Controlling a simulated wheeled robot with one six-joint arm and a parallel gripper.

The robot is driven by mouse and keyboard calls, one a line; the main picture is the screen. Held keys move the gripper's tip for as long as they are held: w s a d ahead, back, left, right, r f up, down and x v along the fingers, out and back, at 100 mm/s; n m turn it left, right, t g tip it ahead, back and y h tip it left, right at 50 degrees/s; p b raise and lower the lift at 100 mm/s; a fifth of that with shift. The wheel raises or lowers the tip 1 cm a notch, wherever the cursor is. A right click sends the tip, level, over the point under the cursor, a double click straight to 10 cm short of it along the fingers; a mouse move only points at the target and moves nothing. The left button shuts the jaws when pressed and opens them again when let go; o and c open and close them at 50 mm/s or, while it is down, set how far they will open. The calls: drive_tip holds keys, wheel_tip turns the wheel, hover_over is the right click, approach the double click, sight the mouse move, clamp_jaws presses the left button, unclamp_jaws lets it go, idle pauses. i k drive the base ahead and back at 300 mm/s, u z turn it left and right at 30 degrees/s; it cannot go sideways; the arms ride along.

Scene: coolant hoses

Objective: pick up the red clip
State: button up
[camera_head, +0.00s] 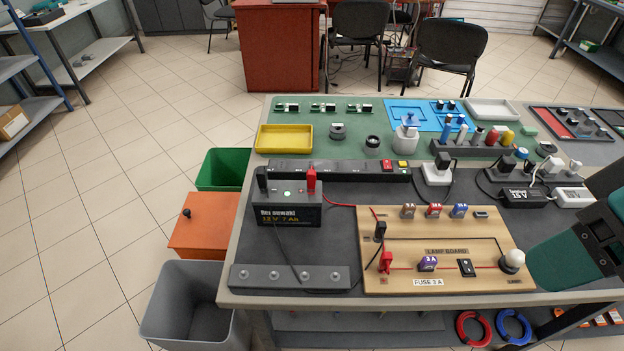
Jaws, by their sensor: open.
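A red clip (311,180) stands upright on the right end of the black 12 V battery (288,212). A red lead runs from it to the right, toward the wooden lamp board (440,283). A second red clip or plug (386,262) stands on the lower left part of the lamp board. A black clip (262,178) stands on the battery's left end. My teal and dark arm shows at the right edge, beside the lamp board. My gripper's fingers cannot be made out in this view.
A black power strip (345,172) lies just behind the battery, and a grey metal bar (262,279) in front. A yellow tray (284,138) is behind. A white lamp (514,258) rises near my arm. Grey (188,318) and green (224,166) bins stand left of the table.

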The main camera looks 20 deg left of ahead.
sight(311, 174)
drive_tip(key=u, duration=2.35)
drive_tip(key=i, duration=0.65)
drive_tip(key=z, duration=1.75)
